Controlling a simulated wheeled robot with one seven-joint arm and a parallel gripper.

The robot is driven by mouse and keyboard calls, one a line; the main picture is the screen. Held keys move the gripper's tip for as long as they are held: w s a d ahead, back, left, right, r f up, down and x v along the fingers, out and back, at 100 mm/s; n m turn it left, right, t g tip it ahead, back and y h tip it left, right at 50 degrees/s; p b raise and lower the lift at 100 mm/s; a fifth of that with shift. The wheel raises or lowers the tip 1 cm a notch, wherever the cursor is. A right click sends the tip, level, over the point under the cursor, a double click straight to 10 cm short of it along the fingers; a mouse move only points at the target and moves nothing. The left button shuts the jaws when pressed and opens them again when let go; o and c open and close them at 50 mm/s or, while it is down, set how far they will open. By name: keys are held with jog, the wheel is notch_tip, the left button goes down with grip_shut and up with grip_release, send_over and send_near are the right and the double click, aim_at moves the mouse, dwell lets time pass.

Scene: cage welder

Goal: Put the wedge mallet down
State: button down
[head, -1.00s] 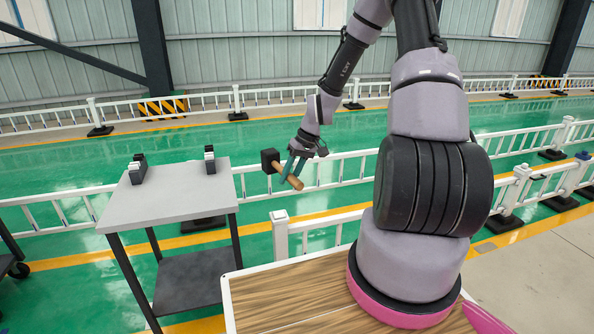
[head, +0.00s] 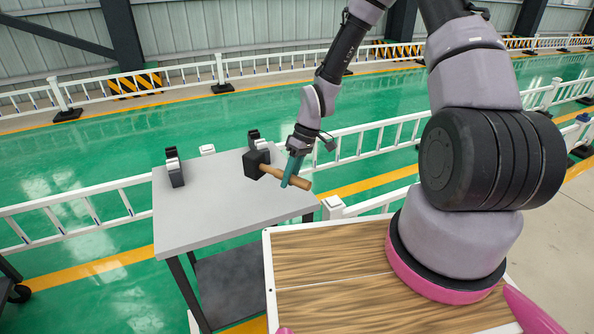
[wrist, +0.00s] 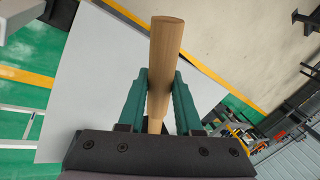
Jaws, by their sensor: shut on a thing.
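The wedge mallet (head: 256,164) has a black block head and a light wooden handle. My gripper (head: 291,172) is shut on the handle, with the head sticking out to the left in the head view. The mallet appears in front of the right part of the grey table (head: 205,228); its height over the top is hard to tell. In the wrist view the handle (wrist: 165,55) runs between the two green fingers of my gripper (wrist: 161,92), with the pale tabletop (wrist: 85,85) behind it. The mallet head is hidden there.
Two dark clamp-like pieces, one at the left (head: 174,167) and one at the back right (head: 255,139), stand on the table. The middle and front of its top are bare. A white railing (head: 380,142) runs behind. A wood-topped surface (head: 330,260) is at front right.

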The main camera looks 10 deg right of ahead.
jog(key=shift+a+f, duration=0.2)
jog(key=shift+f, duration=3.3)
jog(key=c, duration=0.5)
grip_release()
